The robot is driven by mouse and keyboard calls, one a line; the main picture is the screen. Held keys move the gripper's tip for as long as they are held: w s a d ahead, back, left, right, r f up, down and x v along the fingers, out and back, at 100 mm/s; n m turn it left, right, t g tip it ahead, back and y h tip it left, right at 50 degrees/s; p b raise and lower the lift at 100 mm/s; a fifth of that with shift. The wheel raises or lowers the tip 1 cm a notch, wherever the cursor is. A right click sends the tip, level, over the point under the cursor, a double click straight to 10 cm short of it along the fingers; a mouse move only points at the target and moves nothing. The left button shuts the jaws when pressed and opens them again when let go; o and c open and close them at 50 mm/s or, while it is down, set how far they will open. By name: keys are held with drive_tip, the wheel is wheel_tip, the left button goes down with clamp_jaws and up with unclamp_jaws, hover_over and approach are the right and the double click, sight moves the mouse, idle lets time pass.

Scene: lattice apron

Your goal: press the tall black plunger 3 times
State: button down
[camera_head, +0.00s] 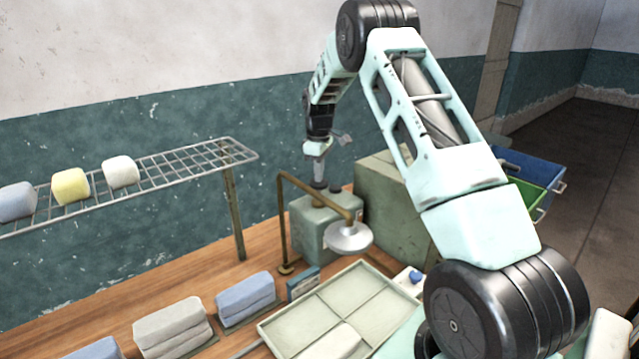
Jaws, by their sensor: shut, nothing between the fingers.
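My gripper (318,170) points straight down over a grey-green box (312,232) on the wooden bench, with its fingers closed together. Dark plunger knobs show on top of the box: one (319,188) directly under my fingertips, and another (335,186) just right of it. The fingertips appear at or just above the left knob; I cannot tell whether they touch it. The knobs are small here, and the fingers partly hide the left one, so their heights are hard to compare.
A brass lamp arm with a white shade (348,237) stands in front of the box. A larger green box (390,200) is behind right. A divided tray (335,310), folded cloths (246,298) and a wire rack (190,165) with soft blocks lie around.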

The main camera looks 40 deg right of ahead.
drive_tip(key=shift+f+b, duration=0.55)
drive_tip(key=shift+f, duration=0.7)
drive_tip(key=shift+r+p, duration=1.45)
drive_tip(key=shift+r, duration=0.65)
drive_tip(key=shift+f, duration=0.15)
drive_tip(key=shift+f+b, duration=1.2)
drive_tip(key=shift+f, duration=0.8)
drive_tip(key=shift+r+p, duration=1.4)
drive_tip(key=shift+r, duration=0.65)
drive_tip(key=shift+r+p, duration=1.7)
drive_tip(key=shift+r, duration=0.85)
